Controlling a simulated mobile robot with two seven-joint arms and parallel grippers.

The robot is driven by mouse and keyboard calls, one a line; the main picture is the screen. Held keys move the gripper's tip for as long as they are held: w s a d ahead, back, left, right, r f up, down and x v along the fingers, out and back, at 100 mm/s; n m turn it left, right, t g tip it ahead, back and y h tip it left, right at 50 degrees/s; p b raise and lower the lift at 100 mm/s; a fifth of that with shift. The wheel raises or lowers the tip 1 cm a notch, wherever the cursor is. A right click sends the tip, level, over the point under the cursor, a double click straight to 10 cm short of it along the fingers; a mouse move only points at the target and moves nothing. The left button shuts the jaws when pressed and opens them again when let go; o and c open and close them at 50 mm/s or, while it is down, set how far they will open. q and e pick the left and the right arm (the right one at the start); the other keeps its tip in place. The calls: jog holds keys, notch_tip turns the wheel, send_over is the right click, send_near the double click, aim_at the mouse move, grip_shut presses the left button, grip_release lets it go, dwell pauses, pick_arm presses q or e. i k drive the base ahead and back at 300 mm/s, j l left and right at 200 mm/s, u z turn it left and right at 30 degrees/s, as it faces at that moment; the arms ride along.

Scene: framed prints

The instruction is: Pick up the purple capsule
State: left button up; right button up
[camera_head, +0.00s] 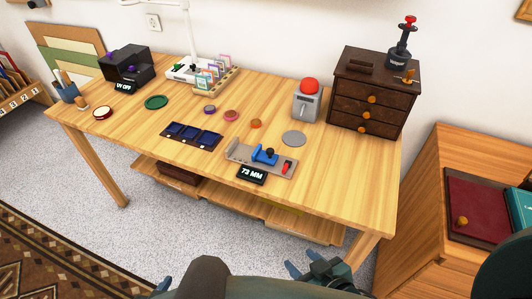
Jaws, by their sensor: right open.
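A small round purple capsule (209,109) lies flat on the wooden table (340,160), near the middle and left of a pink-red round capsule (231,115). Nothing is touching it. My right gripper (304,263) is at the bottom of the view, in front of the table's front edge and well away from the capsule. Its fingers are apart and nothing shows between them. Only a small part of my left gripper (162,287) shows at the bottom edge; its fingers are mostly hidden, so its opening cannot be told.
A dark blue tray (190,136), an orange disc (256,123), a grey disc (293,138) and a gauge with a blue slider (264,155) lie nearby. A green disc (156,102) lies left. A grey device with a red dome (307,100) and a brown drawer chest (372,93) stand right.

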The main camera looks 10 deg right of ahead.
aim_at(208, 109)
jog(key=j+z, duration=0.1)
jog(key=z, duration=0.3)
jog(key=i+j+z, duration=0.1)
jog(key=z, duration=0.35)
jog(key=j+z, duration=0.1)
jog(key=z, duration=0.3)
jog(key=j+z, duration=0.35)
jog(key=j, duration=0.15)
jog(key=k+j+z, duration=0.15)
jog(key=j+z, duration=0.25)
jog(key=k+j, duration=0.1)
jog(key=j, duration=0.3)
jog(key=k+j+z, duration=0.1)
jog(key=j, duration=0.25)
jog(key=k+j+z, duration=0.1)
jog(key=j, duration=0.3)
